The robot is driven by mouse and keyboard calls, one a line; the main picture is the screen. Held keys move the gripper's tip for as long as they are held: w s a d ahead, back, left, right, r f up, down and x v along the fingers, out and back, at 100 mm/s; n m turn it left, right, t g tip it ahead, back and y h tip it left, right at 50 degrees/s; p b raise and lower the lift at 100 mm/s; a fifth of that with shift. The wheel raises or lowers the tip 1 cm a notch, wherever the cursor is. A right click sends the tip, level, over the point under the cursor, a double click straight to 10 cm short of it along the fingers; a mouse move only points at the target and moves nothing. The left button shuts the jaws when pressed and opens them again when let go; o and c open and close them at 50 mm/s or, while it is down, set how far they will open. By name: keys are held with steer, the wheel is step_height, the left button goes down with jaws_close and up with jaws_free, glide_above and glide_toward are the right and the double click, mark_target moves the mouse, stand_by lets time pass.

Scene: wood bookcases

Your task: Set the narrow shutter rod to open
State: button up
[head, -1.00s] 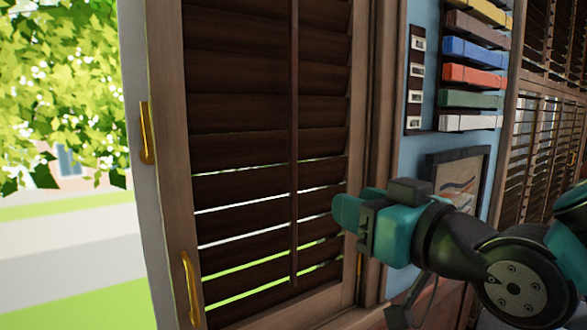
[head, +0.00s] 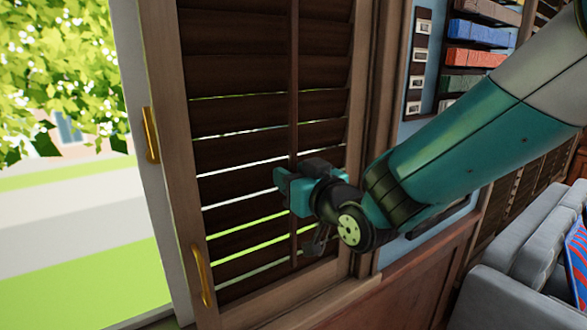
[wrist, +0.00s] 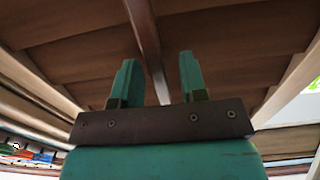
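The narrow shutter rod (head: 294,75) is a thin dark wooden bar running vertically down the middle of the louvred panel (head: 240,66). The upper slats overlap with no light between them; thin bright gaps show between the lower ones. My gripper (head: 279,180) is at the rod's lower half and hides part of it. In the wrist view the two teal fingers of my gripper (wrist: 158,68) are apart, and the rod (wrist: 146,40) runs through the gap between them in the picture. I cannot tell whether either finger touches it.
Brass handles (head: 151,135) (head: 202,275) sit on the left frame edges, beside the open window. A grey sofa (head: 510,245) stands at lower right. Coloured books (head: 475,57) are on the wall shelves at upper right.

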steer(key=shift+c, duration=0.2)
jaws_close()
steer(key=shift+f, duration=0.15)
steer(key=f+b, duration=0.2)
steer(key=b, duration=0.1)
steer(key=s+f+b, duration=0.1)
steer(key=f+b, duration=0.1)
steer(key=shift+d+f, duration=0.1)
steer(key=shift+d, duration=0.25)
steer(key=shift+s, duration=0.1)
steer(key=shift+o, duration=0.2)
jaws_free()
